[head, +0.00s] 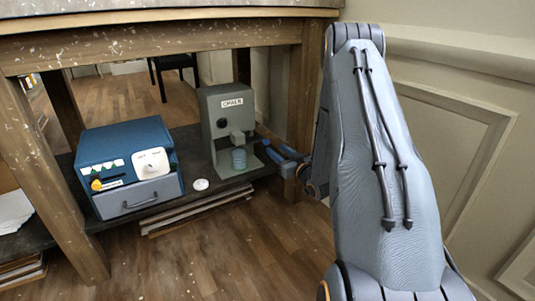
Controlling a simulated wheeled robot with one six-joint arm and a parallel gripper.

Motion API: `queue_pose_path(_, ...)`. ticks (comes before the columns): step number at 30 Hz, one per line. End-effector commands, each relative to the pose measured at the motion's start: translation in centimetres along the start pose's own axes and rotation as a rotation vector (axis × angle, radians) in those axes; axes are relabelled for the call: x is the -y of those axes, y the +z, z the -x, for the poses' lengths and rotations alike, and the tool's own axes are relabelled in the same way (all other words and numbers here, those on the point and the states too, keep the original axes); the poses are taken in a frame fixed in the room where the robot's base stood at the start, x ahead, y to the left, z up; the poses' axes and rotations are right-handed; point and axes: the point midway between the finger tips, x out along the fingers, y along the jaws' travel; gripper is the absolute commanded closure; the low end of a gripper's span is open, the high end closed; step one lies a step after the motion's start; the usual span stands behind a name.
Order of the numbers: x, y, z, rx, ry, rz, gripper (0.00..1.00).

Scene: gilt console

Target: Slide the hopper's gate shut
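The hopper (219,103) is a grey-green upright box with a "CHALK" label, standing on the low shelf in the head view. A short spout block (237,138) juts from its front. My gripper (266,148) is just right of the spout, reaching in from the right with blue fingers. The two fingers look apart, with nothing seen between them. The gate is small and hard to make out, so I cannot tell its position or whether a finger touches it.
A blue machine (122,148) with a white dial and a drawer stands left of the hopper. A small white disc (200,184) lies on the shelf (215,195) between them. The wooden table's top (150,45) and right leg (301,85) bound the space. Panelled wall (470,150) is at right.

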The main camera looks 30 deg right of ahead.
Motion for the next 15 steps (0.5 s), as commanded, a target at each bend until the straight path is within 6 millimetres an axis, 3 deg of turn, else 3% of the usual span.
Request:
queue_pose_path(5,-0.3,0.6,-0.7,-0.026,-0.004,-0.001,0.61)
queue_pose_path(15,-0.2,0.6,-5.7,-0.025,-0.005,-0.002,0.61)
